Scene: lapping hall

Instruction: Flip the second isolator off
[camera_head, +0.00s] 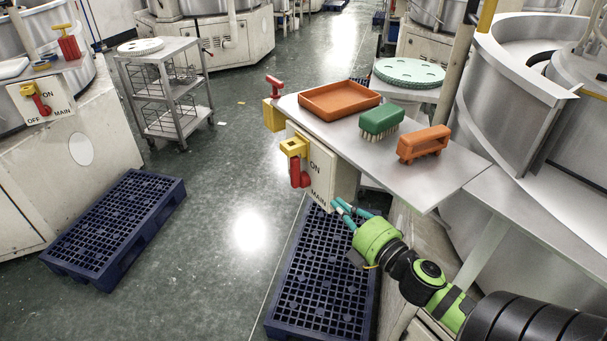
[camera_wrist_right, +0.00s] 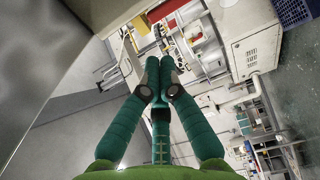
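The nearest isolator is a white panel (camera_head: 322,170) marked ON and MAIN, on the side of the bench. It carries a yellow block (camera_head: 293,147) and a red handle (camera_head: 299,173) that hangs down. Another isolator panel (camera_head: 58,101) at far left has a tilted red handle (camera_head: 37,98) and the words ON, OFF and MAIN. I cannot tell which is the second. My right gripper (camera_head: 338,206) is below and right of the nearest panel, apart from its handle. In the right wrist view its teal fingertips (camera_wrist_right: 160,66) are together with nothing seen between them. My left gripper is out of view.
The metal bench top (camera_head: 435,180) above my right gripper holds an orange tray (camera_head: 338,117), a green brush (camera_head: 380,122) and an orange brush-like block (camera_head: 423,145). A blue pallet (camera_head: 310,285) lies below. Another pallet (camera_head: 115,225) and a cart (camera_head: 165,90) stand left. The floor between is clear.

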